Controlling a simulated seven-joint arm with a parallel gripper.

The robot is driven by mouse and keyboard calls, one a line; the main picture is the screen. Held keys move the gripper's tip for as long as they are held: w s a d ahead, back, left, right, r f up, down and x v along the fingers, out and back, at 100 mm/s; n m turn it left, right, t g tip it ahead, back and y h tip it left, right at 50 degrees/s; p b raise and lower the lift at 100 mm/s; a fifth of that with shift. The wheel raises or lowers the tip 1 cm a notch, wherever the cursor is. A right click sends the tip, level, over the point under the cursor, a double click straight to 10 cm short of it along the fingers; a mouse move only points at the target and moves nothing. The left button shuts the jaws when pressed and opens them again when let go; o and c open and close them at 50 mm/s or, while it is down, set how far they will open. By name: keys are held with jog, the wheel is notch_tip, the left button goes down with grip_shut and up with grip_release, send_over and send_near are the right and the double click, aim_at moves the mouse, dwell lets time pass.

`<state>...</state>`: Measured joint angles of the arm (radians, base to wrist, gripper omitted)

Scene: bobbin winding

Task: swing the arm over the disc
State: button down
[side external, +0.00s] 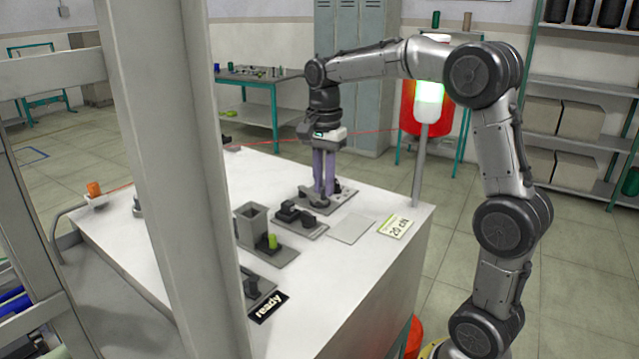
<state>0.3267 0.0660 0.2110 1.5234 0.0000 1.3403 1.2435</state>
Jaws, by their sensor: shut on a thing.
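My gripper (324,191) points straight down, with its long purple-grey fingers close together. It is shut on a small part at the grey fixture plate (341,203) towards the back right of the white table. The fingertips and the held part are too small to make out clearly. Dark grey pieces (313,200) sit on this plate around the fingertips. I cannot tell which piece is the swing arm and which is the disc, and the fingers hide part of them.
Nearer stand a plate with black blocks (290,212), a grey box (251,223) and a green cylinder (272,241). A flat grey pad (352,229) and a label card (396,226) lie to the right. A large grey post (180,180) hides part of the table (340,270).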

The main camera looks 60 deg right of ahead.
jog(key=shift+s+d, duration=0.1)
dwell(0.3)
jog(key=shift+s+d, duration=0.15)
jog(key=shift+d, duration=0.7)
jog(key=shift+s+d, duration=0.1)
jog(key=shift+d, duration=0.15)
jog(key=c, duration=0.9)
grip_release()
notch_tip(320, 180, up, 7)
jog(key=shift+a, duration=0.1)
